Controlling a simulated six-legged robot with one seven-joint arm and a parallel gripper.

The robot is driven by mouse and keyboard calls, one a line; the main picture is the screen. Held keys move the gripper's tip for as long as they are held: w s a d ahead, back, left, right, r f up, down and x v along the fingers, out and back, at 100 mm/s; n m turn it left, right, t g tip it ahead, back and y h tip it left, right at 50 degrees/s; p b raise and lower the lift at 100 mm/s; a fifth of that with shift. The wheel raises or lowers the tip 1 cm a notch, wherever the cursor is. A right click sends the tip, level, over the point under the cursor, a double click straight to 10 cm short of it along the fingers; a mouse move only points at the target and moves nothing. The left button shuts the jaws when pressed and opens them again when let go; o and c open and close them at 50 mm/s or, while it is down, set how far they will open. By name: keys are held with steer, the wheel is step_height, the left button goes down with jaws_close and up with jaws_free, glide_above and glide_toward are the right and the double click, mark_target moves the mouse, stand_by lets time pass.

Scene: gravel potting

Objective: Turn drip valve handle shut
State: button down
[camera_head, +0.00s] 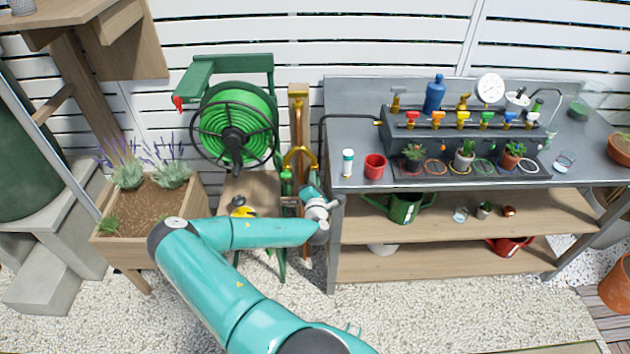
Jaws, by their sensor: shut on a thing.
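My gripper (294,202) is at the end of my teal arm, by the left front corner of the potting bench (345,183). It is below the brass tap (300,157) on the wooden post. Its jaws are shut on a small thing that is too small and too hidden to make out. A black pipe (321,140) runs from the bench manifold (396,131) to the left and down toward my wrist. Several small coloured handles line the manifold, among them a red one (411,115) and a blue one (508,115). My gripper is well away from these.
A green hose reel (233,128) stands left of the post. A planter with lavender (150,205) is further left. A red cup (375,166) and a white bottle (348,162) stand near the bench's left edge. Gravel (450,310) in front is clear.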

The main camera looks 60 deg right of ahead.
steer(key=shift+m, duration=3.7)
steer(key=c, duration=1.5)
jaws_free()
steer(key=shift+o, duration=0.2)
steer(key=shift+a, duration=0.1)
steer(key=v, duration=1.3)
steer(key=shift+s+a, duration=0.2)
steer(key=shift+a, duration=0.1)
